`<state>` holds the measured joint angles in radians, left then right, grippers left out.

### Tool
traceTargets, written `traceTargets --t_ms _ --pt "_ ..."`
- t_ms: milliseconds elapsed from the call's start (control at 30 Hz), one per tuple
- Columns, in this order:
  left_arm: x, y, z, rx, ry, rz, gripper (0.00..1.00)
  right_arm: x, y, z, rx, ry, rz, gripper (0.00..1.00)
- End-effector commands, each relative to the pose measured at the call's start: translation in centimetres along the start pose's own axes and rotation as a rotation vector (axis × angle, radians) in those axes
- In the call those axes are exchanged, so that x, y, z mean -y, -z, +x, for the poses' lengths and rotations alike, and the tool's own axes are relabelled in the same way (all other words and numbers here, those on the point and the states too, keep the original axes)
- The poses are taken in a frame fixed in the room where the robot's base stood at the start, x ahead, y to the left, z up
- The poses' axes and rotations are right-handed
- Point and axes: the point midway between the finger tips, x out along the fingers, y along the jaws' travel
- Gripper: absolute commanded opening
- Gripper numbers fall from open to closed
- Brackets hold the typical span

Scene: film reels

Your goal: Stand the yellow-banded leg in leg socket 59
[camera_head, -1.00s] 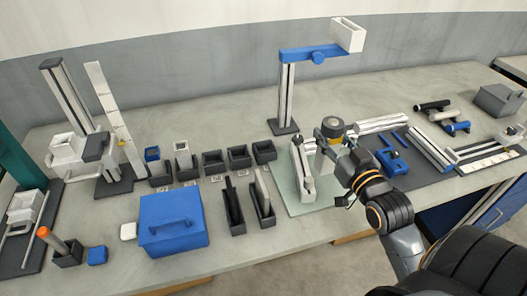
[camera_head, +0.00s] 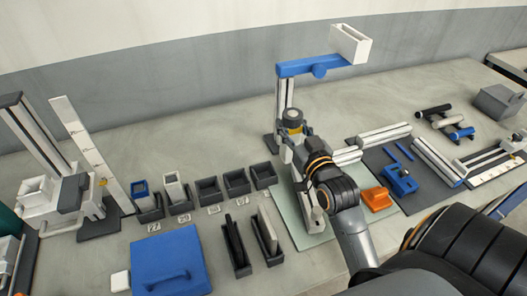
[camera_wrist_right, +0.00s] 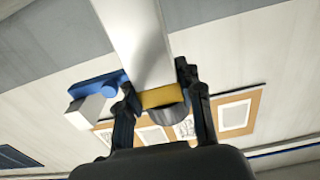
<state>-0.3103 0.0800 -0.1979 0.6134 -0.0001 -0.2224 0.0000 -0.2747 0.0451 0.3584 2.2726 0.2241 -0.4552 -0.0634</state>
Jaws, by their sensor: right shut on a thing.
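The yellow-banded leg is a white bar with a yellow band (camera_wrist_right: 160,97) and a round grey end. My right gripper (camera_wrist_right: 157,88) is shut on it at the band. In the head view the grey end (camera_head: 292,116) points up. The lower part of the leg is mostly hidden by my arm. A row of dark grey leg sockets (camera_head: 236,184) stands to the left, apart from the held leg. The two leftmost hold a blue-topped leg (camera_head: 141,189) and a white leg (camera_head: 172,182). The number labels are too small to read surely. My left gripper is not in view.
A blue lidded box (camera_head: 170,262) and two dark slotted holders (camera_head: 236,250) stand in front of the sockets. A tall post with a blue arm (camera_head: 312,66) rises behind my gripper. An orange block (camera_head: 377,199) lies right of my arm.

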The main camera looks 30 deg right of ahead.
Motion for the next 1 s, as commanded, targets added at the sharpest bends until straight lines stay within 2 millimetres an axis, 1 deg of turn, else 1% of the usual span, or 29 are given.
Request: traceTargets --t_ms 33,67,100,167,300,400,500,567,733,833,1000 --pt "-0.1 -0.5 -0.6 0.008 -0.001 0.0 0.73 1.2 -0.3 0.6 -0.001 -0.001 0.008 0.0" --pt "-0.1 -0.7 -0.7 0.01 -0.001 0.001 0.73 1.9 -0.5 0.9 -0.003 0.0 0.008 0.0" --pt "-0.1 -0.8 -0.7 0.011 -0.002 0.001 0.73 2.5 -1.6 1.2 0.002 -0.001 0.005 0.0" --pt "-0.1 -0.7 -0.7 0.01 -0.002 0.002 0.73 3.4 -2.9 1.6 0.001 0.0 0.004 0.0" --pt "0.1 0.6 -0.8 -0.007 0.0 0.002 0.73 5.0 -4.9 2.3 -0.002 0.0 0.001 0.0" --pt "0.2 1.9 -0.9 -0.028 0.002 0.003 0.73 5.5 -5.7 2.6 -0.004 -0.001 -0.001 0.0" --pt "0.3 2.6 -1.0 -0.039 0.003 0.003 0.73 5.8 -6.2 2.8 -0.003 -0.001 -0.001 0.0" --pt "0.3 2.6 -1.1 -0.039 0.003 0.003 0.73 6.3 -6.8 3.0 -0.002 0.0 0.0 0.0" --pt "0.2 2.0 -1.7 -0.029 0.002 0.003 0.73 6.2 -9.1 2.9 -0.001 -0.001 -0.003 0.0" --pt "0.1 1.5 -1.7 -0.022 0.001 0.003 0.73 6.1 -9.7 2.9 -0.004 -0.001 -0.003 0.0" --pt "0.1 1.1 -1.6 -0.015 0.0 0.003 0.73 6.1 -9.7 2.9 -0.005 -0.001 -0.002 0.0"
